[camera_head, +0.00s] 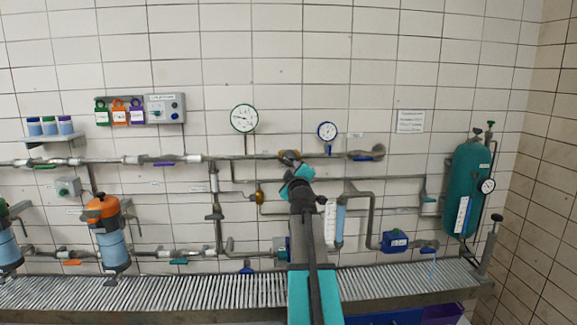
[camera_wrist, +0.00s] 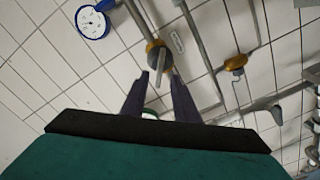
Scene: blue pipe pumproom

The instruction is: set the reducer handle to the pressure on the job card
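The reducer is a brass body (camera_head: 290,156) on the upper pipe, just above my gripper (camera_head: 300,174) in the head view. In the wrist view, the brass reducer (camera_wrist: 153,47) has a pale grey bar handle (camera_wrist: 159,72) pointing toward my gripper (camera_wrist: 160,76). My two dark fingers are apart, one on each side of the bar, with gaps visible. The job card seems to be the white sheet (camera_head: 410,121) on the wall; its text is too small to read. A blue-rimmed gauge (camera_head: 327,131) stands right of the reducer and shows in the wrist view (camera_wrist: 92,22).
A green-rimmed gauge (camera_head: 244,118) is left of the reducer. A smaller brass fitting (camera_head: 259,197) sits on the lower branch, and a clear flow tube (camera_head: 340,220) is at the right. A green tank (camera_head: 466,190) stands far right. A ribbed grating (camera_head: 150,292) runs below.

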